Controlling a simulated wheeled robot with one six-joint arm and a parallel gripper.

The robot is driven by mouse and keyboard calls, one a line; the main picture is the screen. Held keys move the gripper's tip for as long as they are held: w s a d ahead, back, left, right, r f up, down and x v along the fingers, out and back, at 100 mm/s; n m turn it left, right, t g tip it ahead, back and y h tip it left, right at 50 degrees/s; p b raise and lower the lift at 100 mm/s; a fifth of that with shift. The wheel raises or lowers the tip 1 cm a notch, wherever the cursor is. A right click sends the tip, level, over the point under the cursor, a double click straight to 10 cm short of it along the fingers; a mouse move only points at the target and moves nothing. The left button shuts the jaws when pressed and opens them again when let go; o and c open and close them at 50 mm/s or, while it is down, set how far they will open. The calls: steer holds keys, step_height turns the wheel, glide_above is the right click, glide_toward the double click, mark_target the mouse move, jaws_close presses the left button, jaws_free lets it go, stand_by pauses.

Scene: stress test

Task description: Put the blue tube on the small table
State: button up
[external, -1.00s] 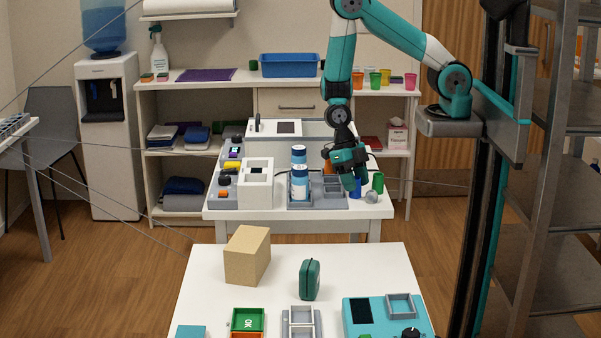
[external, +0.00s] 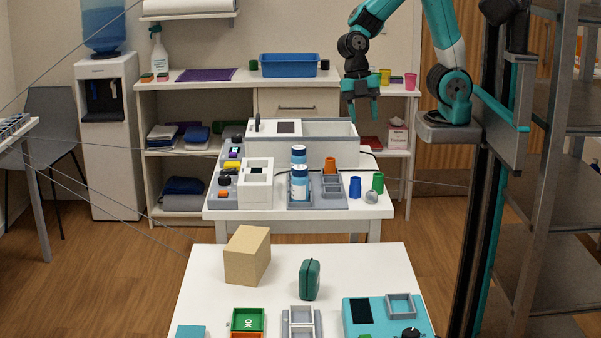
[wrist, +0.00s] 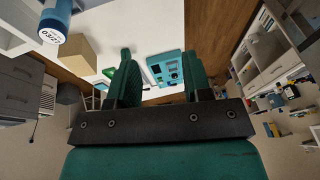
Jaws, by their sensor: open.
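The blue tube (external: 355,187) stands upright on the right part of the farther white table (external: 240,214). A green tube (external: 377,182) stands just right of it, with a small grey round object (external: 371,197) in front of them. My gripper (external: 363,118) is raised well above the blue tube, fingers pointing down, open and empty. In the wrist view, my two green fingers (wrist: 160,80) are apart with nothing between them. The nearer white table (external: 210,280) is in the foreground; I cannot tell which table is called small.
Blue-and-white bottles (external: 299,185) and an orange cup (external: 330,166) stand left of the blue tube. A grey-and-white machine (external: 335,150) stands behind. The nearer table holds a cardboard box (external: 247,256), green case (external: 309,280) and teal device (external: 376,318), with clear white surface between.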

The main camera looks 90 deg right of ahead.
steer(key=s+a+r+m+t, duration=0.1)
steer(key=s+a+r+m, duration=0.2)
steer(key=s+r+m, duration=0.4)
steer(key=s+m, duration=0.1)
steer(key=m, duration=0.2)
steer(key=shift+s+a+r+m+t+y, duration=0.2)
steer(key=shift+s+a+m+t+y, duration=0.1)
steer(key=shift+a+m+y, duration=0.1)
steer(key=shift+w+d+f, duration=0.1)
